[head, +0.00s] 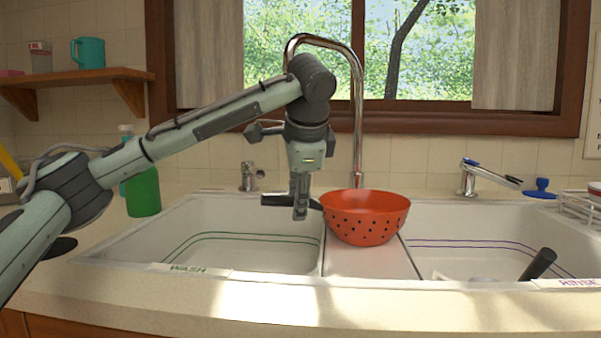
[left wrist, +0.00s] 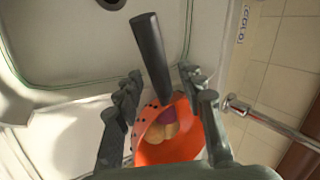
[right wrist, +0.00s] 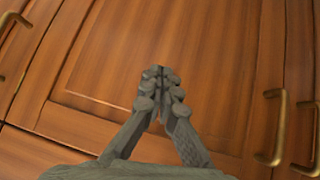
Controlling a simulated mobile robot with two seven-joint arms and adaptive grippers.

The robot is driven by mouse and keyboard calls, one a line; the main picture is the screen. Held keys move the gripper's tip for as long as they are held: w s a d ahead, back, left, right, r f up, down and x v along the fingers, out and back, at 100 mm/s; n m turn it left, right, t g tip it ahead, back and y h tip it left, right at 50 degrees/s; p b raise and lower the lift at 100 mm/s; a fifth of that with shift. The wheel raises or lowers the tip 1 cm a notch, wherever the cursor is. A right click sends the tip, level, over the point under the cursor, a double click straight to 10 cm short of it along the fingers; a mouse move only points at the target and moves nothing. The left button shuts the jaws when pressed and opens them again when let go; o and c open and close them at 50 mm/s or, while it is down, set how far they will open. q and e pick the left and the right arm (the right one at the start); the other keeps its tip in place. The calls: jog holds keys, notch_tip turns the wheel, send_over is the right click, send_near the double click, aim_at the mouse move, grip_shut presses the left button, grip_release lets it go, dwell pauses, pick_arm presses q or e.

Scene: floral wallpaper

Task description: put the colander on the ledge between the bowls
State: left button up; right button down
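The orange-red colander (head: 366,222) with dark holes appears upright on the white ledge (head: 368,264) between the two sink bowls. Its dark handle (left wrist: 152,55) points left in the head view. The left wrist view shows the colander (left wrist: 165,154) with purple and tan items inside. My left gripper (head: 300,212) is at the handle, left of the colander. Its fingers are spread on both sides of the handle, with gaps visible in the left wrist view. My right gripper (right wrist: 160,75) has its fingertips together, empty, before wooden cabinet doors. It is not in the head view.
The left bowl (head: 245,254) is labelled WASH; the right bowl (head: 440,254) is labelled RINSE and holds a dark-handled item (head: 538,264). The tall faucet (head: 357,120) rises behind the colander. A green bottle (head: 143,192) stands at left. The front counter is clear.

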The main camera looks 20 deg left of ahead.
pick_arm(q)
jog(key=p+v, duration=0.1)
jog(key=v, duration=0.9)
jog(key=shift+r+p, duration=0.25)
jog(key=shift+p, duration=0.1)
pick_arm(e)
jog(key=s+d+f+m+g+h, duration=0.1)
jog(key=s+d+f+g, duration=0.3)
jog(key=s, duration=0.4)
jog(key=d+g+h, duration=0.1)
jog(key=d, duration=0.1)
jog(key=shift+d, duration=0.4)
pick_arm(q)
jog(key=shift+s+d, duration=0.1)
jog(key=shift+s, duration=0.05)
